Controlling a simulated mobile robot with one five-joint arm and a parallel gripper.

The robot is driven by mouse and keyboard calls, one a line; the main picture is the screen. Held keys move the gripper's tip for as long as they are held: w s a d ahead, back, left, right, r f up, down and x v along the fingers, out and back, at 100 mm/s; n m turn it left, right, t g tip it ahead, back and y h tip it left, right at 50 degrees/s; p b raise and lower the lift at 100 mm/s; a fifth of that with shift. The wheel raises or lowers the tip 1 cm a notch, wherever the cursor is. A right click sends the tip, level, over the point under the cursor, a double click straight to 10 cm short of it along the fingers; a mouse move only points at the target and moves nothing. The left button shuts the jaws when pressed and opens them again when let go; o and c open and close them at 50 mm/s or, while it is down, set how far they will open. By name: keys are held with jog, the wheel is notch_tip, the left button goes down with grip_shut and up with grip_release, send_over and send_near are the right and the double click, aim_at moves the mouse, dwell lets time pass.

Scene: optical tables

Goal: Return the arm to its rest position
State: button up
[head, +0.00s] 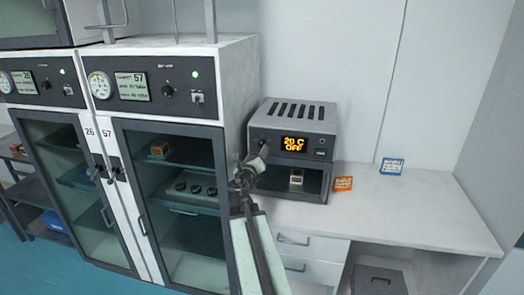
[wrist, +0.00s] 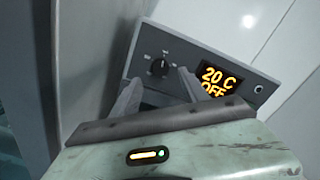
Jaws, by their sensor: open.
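My arm rises from the bottom middle of the head view, and my gripper (head: 257,158) is in front of the left side of a grey oven (head: 300,116). In the wrist view my gripper (wrist: 158,88) shows two fingers apart with nothing between them. The oven's black knob (wrist: 159,66) lies just beyond the fingertips; I cannot tell whether they touch it. The oven display reads "20 C OFF". A small orange and white item (head: 296,176) sits in the oven's open-looking chamber.
Glass-door cabinet 57 (head: 219,110) stands close on the left, beside cabinet 26 (head: 40,95). The counter's right part is clear.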

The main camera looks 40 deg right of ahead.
jog(key=shift+v, duration=0.95)
jog(key=shift+a, duration=0.1)
